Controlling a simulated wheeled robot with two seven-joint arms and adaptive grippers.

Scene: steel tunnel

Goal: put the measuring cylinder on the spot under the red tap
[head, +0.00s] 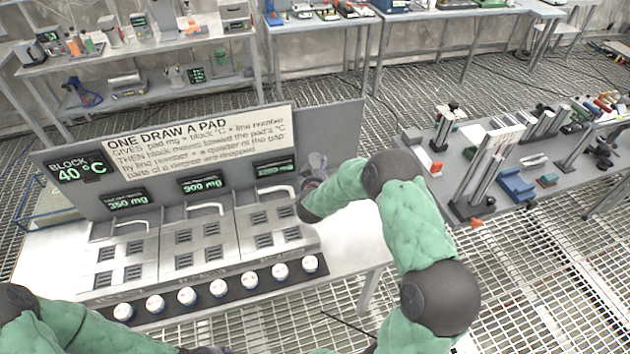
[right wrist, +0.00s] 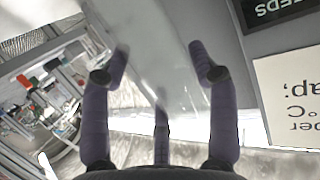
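My right gripper (head: 315,168) is at the right end of the upright sign board, partly hidden by my own forearm. I cannot pick out the measuring cylinder for certain in either view. No red tap shows clearly; the bent pipes over the steel pads (head: 195,245) look pale. My left arm enters at the lower left, and its gripper is out of frame.
The sign board (head: 215,160) stands behind the pads, with a row of white knobs (head: 218,287) in front. A grey side table (head: 455,180) on the right holds metal stands and a blue block (head: 515,185). Shelves (head: 150,45) and benches line the back. Grating floor lies between.

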